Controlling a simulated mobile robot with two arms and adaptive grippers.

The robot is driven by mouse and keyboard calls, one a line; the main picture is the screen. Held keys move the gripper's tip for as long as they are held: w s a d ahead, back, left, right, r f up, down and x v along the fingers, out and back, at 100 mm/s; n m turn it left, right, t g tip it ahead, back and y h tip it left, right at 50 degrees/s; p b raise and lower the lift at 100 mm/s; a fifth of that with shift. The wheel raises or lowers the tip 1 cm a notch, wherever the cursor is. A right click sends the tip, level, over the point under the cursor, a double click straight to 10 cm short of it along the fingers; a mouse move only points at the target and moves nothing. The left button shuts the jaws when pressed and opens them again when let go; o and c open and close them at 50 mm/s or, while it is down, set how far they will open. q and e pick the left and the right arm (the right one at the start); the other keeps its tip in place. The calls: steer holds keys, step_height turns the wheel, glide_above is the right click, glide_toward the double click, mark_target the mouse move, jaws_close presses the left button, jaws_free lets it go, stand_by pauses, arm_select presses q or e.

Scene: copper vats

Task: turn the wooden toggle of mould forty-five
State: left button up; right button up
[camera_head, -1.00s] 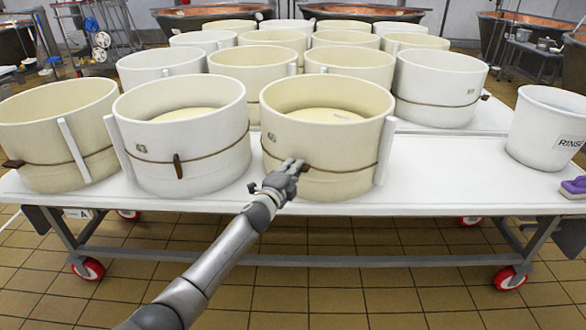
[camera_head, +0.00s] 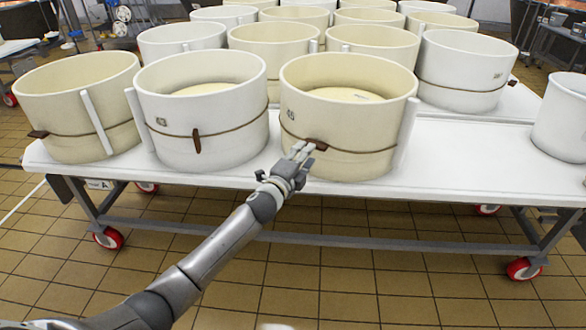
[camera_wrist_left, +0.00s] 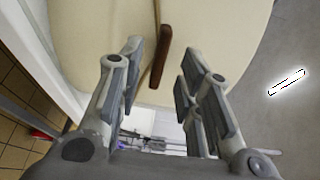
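Mould forty-five (camera_head: 345,120) is a cream round mould at the front of the table, with its number (camera_head: 291,114) on its side and a cord around it. Its brown wooden toggle (camera_head: 318,144) lies roughly along the cord, partly hidden by my fingers. My left gripper (camera_head: 302,152) is at the toggle, in front of the mould wall. In the left wrist view, the open fingers (camera_wrist_left: 160,60) stand on either side of the toggle (camera_wrist_left: 164,45), with visible gaps. I cannot tell if anything touches. My right gripper is not in view.
White mould forty-three (camera_head: 200,105), with an upright toggle (camera_head: 197,140), stands close on the left, beside a cream mould (camera_head: 75,105). Several moulds stand behind. A white bucket (camera_head: 562,118) is at the right. The white table (camera_head: 450,155) is clear right of mould forty-five.

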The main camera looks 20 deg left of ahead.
arm_select(q)
steer(key=s, duration=0.7)
steer(key=shift+a, duration=0.4)
